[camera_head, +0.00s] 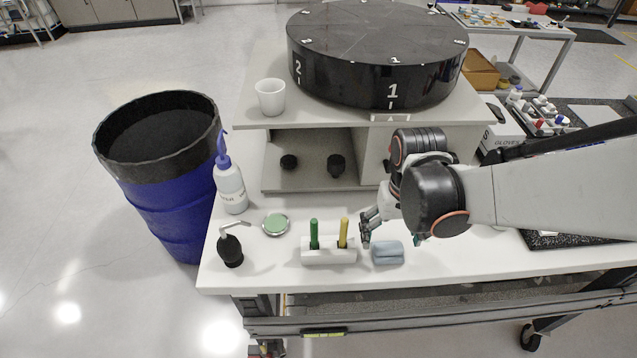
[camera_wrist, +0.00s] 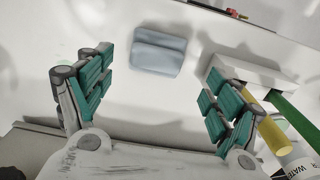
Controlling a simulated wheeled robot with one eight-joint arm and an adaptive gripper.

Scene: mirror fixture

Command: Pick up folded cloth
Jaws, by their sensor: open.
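The folded cloth (camera_head: 388,252) is a small grey-blue bundle lying flat on the white bench near its front edge. In the wrist view the cloth (camera_wrist: 158,52) shows ahead of my gripper, between the lines of its two fingers and apart from both. My gripper (camera_head: 376,228) is open and empty, just behind and above the cloth in the head view. Its teal-padded fingers are spread wide in the wrist view (camera_wrist: 160,95). Part of the gripper is hidden behind my arm in the head view.
A white holder (camera_head: 328,256) with a green and a yellow handled tool stands just left of the cloth; in the wrist view the yellow handle is close to one finger. A shelf (camera_head: 262,150) rises behind.

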